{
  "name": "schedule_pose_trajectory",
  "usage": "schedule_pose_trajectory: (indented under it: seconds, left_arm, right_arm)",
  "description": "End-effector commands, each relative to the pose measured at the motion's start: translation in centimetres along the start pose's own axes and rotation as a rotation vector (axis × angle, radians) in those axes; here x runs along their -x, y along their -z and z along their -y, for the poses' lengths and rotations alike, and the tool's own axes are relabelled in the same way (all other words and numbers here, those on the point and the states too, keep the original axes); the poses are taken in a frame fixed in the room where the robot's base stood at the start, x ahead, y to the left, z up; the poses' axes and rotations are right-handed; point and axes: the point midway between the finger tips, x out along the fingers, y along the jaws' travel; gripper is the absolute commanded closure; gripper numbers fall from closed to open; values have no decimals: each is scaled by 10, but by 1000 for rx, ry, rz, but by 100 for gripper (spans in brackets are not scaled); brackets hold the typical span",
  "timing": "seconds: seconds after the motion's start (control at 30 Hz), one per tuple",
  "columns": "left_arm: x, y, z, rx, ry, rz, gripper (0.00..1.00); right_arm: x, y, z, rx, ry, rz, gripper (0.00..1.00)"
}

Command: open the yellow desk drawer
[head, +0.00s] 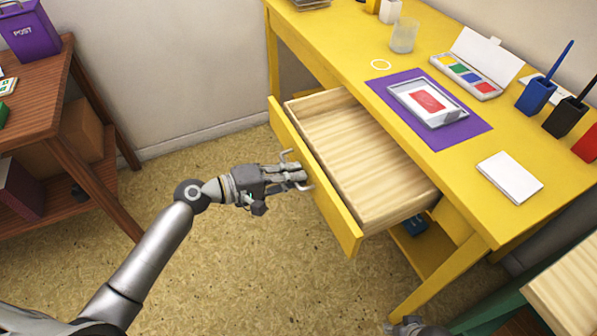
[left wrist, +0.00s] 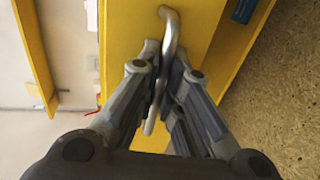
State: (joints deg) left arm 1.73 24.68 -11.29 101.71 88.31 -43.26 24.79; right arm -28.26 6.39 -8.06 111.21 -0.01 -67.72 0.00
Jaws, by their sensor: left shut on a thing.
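The yellow desk (head: 350,58) stands at the right in the head view. Its drawer (head: 322,185) is pulled well out, and the light wooden inside (head: 365,165) shows empty. My left gripper (head: 302,177) is at the drawer's front face. In the left wrist view the silver bar handle (left wrist: 168,50) runs between the fingers of my left gripper (left wrist: 165,85), which is shut on it. The yellow drawer front (left wrist: 125,30) shows behind the handle. Part of my right gripper (head: 415,326) shows at the bottom edge of the head view; its fingers are not clear.
On the desk are a purple mat (head: 455,130) with a framed inkpad, a paint box (head: 468,75), a glass (head: 404,36), a white pad (head: 510,177) and brush cups (head: 537,95). A brown shelf (head: 40,115) stands left. The floor between is clear.

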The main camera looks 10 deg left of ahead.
Motion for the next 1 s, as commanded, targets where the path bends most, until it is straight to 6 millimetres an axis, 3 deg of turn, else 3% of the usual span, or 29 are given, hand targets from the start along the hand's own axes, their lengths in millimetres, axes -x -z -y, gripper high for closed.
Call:
schedule_pose_trajectory:
  seconds: [0.2, 0.23, 0.3, 0.67, 0.77, 1.0]
  left_arm:
    - [0, -1, 1, 1, 2, 3, 100]
    - [0, -1, 1, 1, 2, 3, 89]
    - [0, -1, 1, 1, 2, 2, 83]
    - [4, 0, 1, 1, 2, 0, 83]
    - [16, 0, 2, 2, 3, -1, 83]
    - [67, -1, 2, 1, 6, 0, 83]
  right_arm:
    - [-1, -3, 3, 0, 5, 6, 60]
    - [-1, -4, 3, 0, 5, 7, 60]
    - [-2, -4, 4, 0, 7, 9, 60]
    - [-3, -8, 4, -1, 6, 18, 60]
    - [-3, -7, 3, 0, 6, 15, 60]
    - [-2, -6, 3, 0, 5, 12, 60]
